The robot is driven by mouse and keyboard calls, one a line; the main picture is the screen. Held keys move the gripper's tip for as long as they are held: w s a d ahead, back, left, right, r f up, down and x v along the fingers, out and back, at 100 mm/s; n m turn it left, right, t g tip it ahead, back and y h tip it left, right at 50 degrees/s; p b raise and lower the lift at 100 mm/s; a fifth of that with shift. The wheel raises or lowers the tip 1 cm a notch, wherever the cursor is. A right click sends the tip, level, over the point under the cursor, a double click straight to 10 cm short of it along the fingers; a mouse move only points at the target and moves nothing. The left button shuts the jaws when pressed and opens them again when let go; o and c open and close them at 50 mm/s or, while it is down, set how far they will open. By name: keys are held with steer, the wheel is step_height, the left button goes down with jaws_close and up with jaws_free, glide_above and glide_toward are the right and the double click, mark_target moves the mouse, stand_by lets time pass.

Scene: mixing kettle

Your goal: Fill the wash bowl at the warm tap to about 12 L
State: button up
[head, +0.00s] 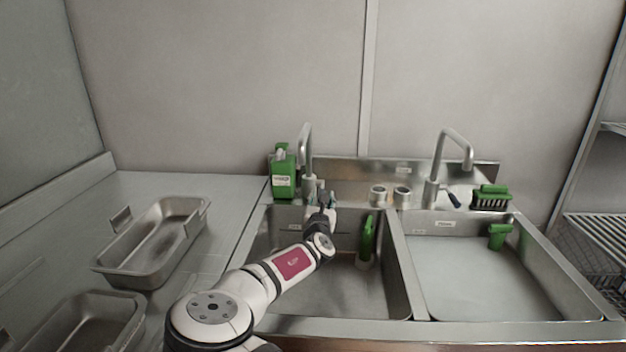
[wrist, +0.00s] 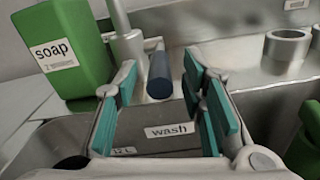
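The wash bowl (head: 340,290) is the left steel sink basin. The "wash" label (wrist: 170,130) shows on its back wall in the wrist view. No water shows in the visible part of its floor; my arm hides some of it. A steel tap (head: 306,150) stands behind this bowl, its base also in the wrist view (wrist: 128,48). Its dark blue lever (wrist: 159,75) points toward me. My gripper (wrist: 158,85) is open, with teal finger pads either side of the lever's end, apparently without touching it. In the head view my gripper (head: 321,200) is at the bowl's back rim.
A green soap bottle (head: 283,175) stands left of the tap. Two steel cups (head: 378,195) (head: 402,195) sit on the back ledge. A green object (head: 367,240) is at the divider. A second basin (head: 480,275), tap (head: 440,165) and green brush (head: 490,197) are right; steel trays (head: 155,245) left.

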steer(key=shift+s+r, duration=0.1)
steer(key=shift+s, duration=0.1)
steer(key=shift+w, duration=0.3)
steer(key=shift+w+b, duration=0.75)
steer(key=shift+b, duration=0.2)
jaws_close()
